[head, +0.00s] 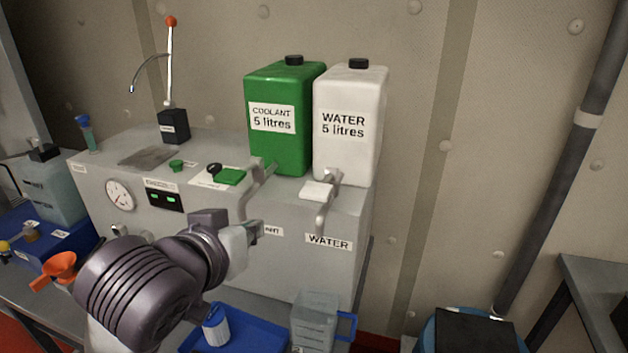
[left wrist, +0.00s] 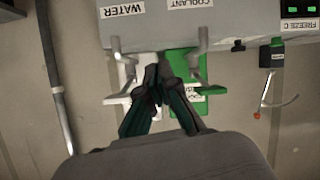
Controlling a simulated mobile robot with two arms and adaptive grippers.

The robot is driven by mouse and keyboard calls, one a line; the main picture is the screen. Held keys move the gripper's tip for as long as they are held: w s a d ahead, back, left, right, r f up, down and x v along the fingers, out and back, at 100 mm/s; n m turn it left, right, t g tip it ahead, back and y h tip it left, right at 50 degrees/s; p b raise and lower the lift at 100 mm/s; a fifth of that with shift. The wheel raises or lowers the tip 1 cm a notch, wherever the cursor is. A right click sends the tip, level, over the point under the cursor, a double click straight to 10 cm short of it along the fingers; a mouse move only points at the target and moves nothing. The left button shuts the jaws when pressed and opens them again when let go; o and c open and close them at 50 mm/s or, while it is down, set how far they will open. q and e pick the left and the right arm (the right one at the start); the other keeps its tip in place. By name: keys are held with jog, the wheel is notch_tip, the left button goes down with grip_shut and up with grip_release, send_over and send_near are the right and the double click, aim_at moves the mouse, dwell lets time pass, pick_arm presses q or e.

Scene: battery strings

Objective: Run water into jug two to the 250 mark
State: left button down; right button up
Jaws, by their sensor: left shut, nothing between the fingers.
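A clear jug (head: 315,312) with a blue handle stands below the WATER tap in the head view. Its lower part is cut off by the picture edge, and I cannot read its marks or water level. The white water tank (head: 348,130) stands on the grey cabinet. Its tap (head: 322,212) has a white lever (head: 317,190) and projects over the cabinet's front. I see no clear stream of water. My left gripper (head: 252,236) is shut and empty, left of the water tap. In the left wrist view, its fingertips (left wrist: 160,75) lie between the two taps. My right gripper is out of view.
The green coolant tank (head: 282,145) and its tap (head: 259,185) stand left of the water tank. A blue tray (head: 258,338) with a blue-and-white container (head: 216,325) is left of the jug. An orange funnel (head: 58,268) is at far left.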

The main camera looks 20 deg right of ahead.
pick_arm(q)
jog(key=s+d+r+m, duration=0.1)
jog(key=s+d+r, duration=0.1)
jog(key=r, duration=0.4)
jog(key=s+d+r+m+t+h, duration=0.1)
jog(key=s+d+r, duration=0.1)
jog(key=s+r, duration=0.2)
jog(key=shift+s+d+r+t, duration=0.25)
jog(key=shift+d+r+t, duration=0.05)
jog(key=shift+r, duration=0.55)
jog(key=p, duration=0.4)
send_over(314, 194)
notch_tip(314, 194, down, 2)
notch_tip(314, 194, down, 3)
jog(key=shift+f+p, duration=0.2)
jog(key=shift+p, duration=0.1)
jog(key=shift+a+f, duration=0.1)
jog(key=shift+f, duration=0.45)
